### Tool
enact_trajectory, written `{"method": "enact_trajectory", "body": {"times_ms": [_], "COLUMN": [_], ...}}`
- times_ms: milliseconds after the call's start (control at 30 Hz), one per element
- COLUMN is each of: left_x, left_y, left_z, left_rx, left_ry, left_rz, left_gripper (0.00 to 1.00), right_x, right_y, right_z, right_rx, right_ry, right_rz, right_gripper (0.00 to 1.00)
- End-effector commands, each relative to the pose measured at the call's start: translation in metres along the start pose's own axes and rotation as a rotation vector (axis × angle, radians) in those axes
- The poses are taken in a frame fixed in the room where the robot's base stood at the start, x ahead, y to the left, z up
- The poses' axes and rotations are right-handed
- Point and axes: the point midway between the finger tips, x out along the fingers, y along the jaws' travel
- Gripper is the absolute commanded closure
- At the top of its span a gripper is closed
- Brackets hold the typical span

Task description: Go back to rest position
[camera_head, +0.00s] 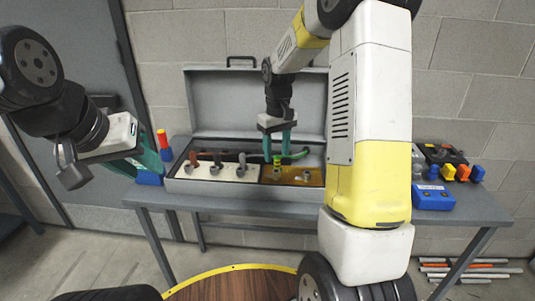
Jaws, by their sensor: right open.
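My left gripper (150,160) is at the left, by the table's left end. Its white body and teal finger show, but the gap between its fingers is not clear. My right gripper (278,146) points down over the right half of the open grey case (230,190). Its two teal fingers are apart. Just below them are a small green and yellow part (277,162) and a curved green piece (297,155). I cannot tell whether the fingers touch either one. My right arm's upper links hide part of the case and table.
The case stands on a grey table (460,209) against a block wall. Its left half holds several handled parts on a white panel (218,174). A blue block with an orange-red top (163,142) stands left; a blue box (433,197) and coloured parts stand right. Rods (470,267) lie on the floor.

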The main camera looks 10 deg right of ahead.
Motion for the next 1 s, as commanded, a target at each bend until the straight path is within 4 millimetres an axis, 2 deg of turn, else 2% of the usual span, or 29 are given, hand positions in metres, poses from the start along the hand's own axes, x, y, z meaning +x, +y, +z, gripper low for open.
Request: {"method": "enact_trajectory", "body": {"times_ms": [133, 467, 567, 667, 767, 900, 1000], "left_x": [0.000, 0.000, 0.000, 0.000, 0.000, 0.000, 0.000], "left_y": [0.000, 0.000, 0.000, 0.000, 0.000, 0.000, 0.000], "left_z": [0.000, 0.000, 0.000, 0.000, 0.000, 0.000, 0.000], "left_rx": [0.000, 0.000, 0.000, 0.000, 0.000, 0.000, 0.000], "left_ry": [0.000, 0.000, 0.000, 0.000, 0.000, 0.000, 0.000], "left_rz": [0.000, 0.000, 0.000, 0.000, 0.000, 0.000, 0.000], "left_gripper": [0.64, 0.64, 0.64, 0.64, 0.64, 0.64, 0.64], "right_x": [-0.010, -0.012, -0.026, -0.053, -0.085, -0.121, -0.138], "right_y": [0.000, -0.001, -0.004, -0.012, -0.024, -0.044, -0.058], "right_z": [0.000, 0.001, 0.008, 0.025, 0.051, 0.092, 0.122], "right_rx": [0.000, 0.002, 0.014, 0.040, 0.078, 0.133, 0.173], "right_ry": [0.001, 0.004, 0.027, 0.078, 0.149, 0.251, 0.323], "right_rz": [0.000, 0.000, 0.002, 0.005, 0.005, -0.003, -0.014], "right_gripper": [0.51, 0.51, 0.51, 0.51, 0.51, 0.51, 0.51]}}
